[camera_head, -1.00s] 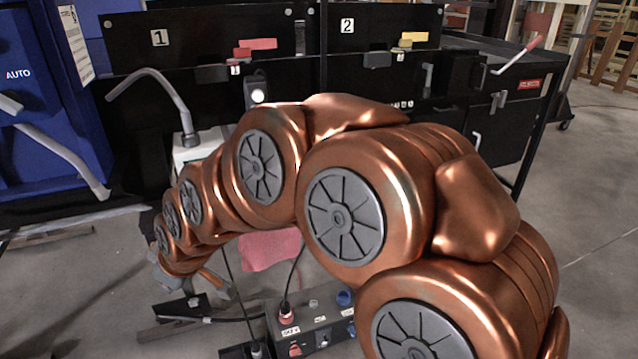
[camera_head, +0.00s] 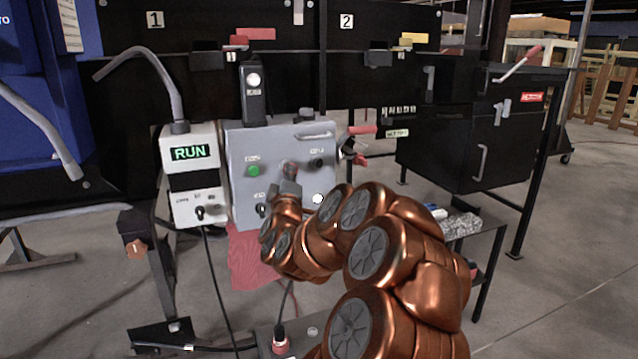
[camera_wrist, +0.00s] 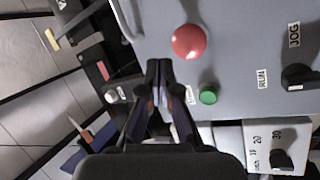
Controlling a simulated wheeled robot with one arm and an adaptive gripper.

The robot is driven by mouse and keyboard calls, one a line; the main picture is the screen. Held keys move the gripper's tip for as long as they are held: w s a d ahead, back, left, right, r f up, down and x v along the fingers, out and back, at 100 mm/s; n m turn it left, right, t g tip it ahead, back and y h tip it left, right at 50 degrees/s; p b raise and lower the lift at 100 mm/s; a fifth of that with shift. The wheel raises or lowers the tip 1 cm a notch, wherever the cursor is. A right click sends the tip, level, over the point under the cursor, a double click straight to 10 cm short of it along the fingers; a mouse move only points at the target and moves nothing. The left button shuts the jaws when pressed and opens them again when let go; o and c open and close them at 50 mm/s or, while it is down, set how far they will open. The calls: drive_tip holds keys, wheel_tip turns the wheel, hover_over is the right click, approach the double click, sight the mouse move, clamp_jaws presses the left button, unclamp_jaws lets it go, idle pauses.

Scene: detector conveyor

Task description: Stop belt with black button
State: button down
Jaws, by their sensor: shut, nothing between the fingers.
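The black button (camera_head: 318,162) sits at the upper right of a grey control panel (camera_head: 240,145) in the head view. It appears outside the wrist view. A green button (camera_head: 253,170) is at the panel's upper left; it also shows in the wrist view (camera_wrist: 208,96). A red mushroom button (camera_wrist: 188,41) is beside my fingertips in the wrist view. My gripper (camera_wrist: 160,68) is shut and empty, in front of the panel. In the head view my gripper (camera_head: 288,180) is left of and below the black button, apart from it. The display (camera_head: 190,152) reads RUN.
A black knob (camera_wrist: 298,77) sits low on the panel, between JOG and RUN labels. A handle (camera_head: 315,135) crosses the panel's top right. A white lamp (camera_head: 318,199) is at the lower right. A bent grey pipe (camera_head: 165,80) rises at left. A side table (camera_head: 487,228) stands right.

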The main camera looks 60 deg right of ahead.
sight(319, 163)
drive_tip(key=s+d+f+m+g+h+b, duration=0.2)
drive_tip(key=s+d+g+h, duration=0.3)
drive_tip(key=s, duration=0.4)
drive_tip(key=shift+s+d+f+m+g, duration=0.25)
drive_tip(key=shift+d+g, duration=0.25)
drive_tip(key=shift+d, duration=0.6)
drive_tip(key=shift+w, duration=0.2)
drive_tip(key=shift+w+d+p, duration=0.35)
drive_tip(key=shift+w+d, duration=0.45)
drive_tip(key=shift+w, duration=0.4)
drive_tip(key=shift+w+d+p, duration=0.35)
drive_tip(key=shift+w+d, duration=0.5)
drive_tip(key=shift+w, duration=0.35)
drive_tip(key=shift+w+d+p, duration=0.35)
drive_tip(key=shift+w+d, duration=0.45)
drive_tip(key=shift+w, duration=0.4)
